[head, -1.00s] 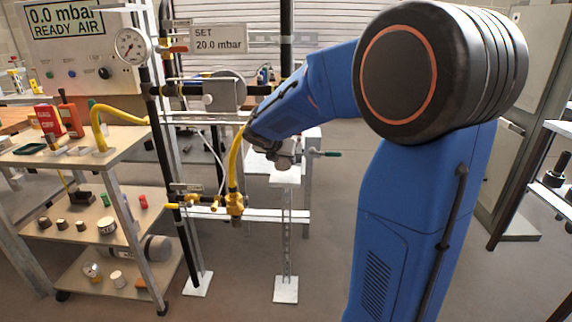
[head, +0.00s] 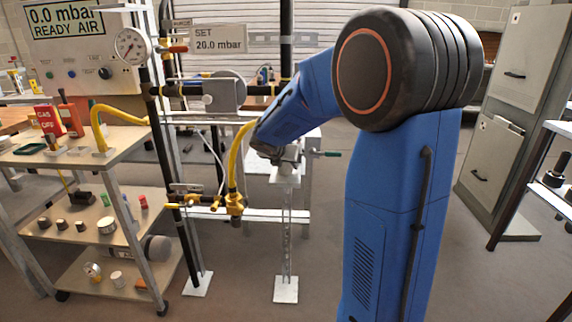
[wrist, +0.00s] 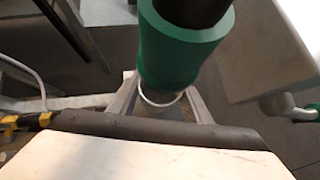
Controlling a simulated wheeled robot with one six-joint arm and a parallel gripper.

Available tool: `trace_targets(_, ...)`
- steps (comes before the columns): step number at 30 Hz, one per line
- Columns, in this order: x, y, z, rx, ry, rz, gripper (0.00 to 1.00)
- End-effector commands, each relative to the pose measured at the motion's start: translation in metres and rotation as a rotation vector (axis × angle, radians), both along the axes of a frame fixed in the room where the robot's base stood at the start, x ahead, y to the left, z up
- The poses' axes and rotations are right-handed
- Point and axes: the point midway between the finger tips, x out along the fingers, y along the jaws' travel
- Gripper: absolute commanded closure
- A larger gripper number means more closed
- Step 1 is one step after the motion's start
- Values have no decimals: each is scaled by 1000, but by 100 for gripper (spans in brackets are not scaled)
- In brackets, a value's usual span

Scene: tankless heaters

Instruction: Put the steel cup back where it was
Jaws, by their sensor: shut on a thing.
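In the wrist view my gripper (wrist: 160,104) has its two grey fingers on either side of the lower end of a green, round-bodied piece (wrist: 178,52). This piece has a dark far end and a bright metal rim at the fingers. I cannot tell whether it is the steel cup. In the head view my blue arm hides most of the gripper, which is near a white-topped post (head: 286,181). Several small metal and dark pieces stand on the cart's middle shelf (head: 62,252); none is clearly the steel cup.
A yellow hose (head: 233,165) hangs just left of my arm. A green-handled valve (head: 326,154) sticks out right of the post, and its handle also shows in the wrist view (wrist: 304,113). Dark pipes stand at left. A grey cabinet (head: 487,165) stands at right.

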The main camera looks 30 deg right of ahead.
Motion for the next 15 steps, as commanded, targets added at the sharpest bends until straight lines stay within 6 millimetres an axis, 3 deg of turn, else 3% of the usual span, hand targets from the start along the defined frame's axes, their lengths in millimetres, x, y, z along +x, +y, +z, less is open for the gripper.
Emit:
trace_targets(2, 0, 0, -2, 0, 1, 1, 86)
trace_targets(3, 0, 0, -2, 0, 1, 1, 46)
trace_targets(4, 0, 0, -2, 0, 1, 1, 39)
trace_targets(15, 0, 0, 1, 0, -1, -1, 37)
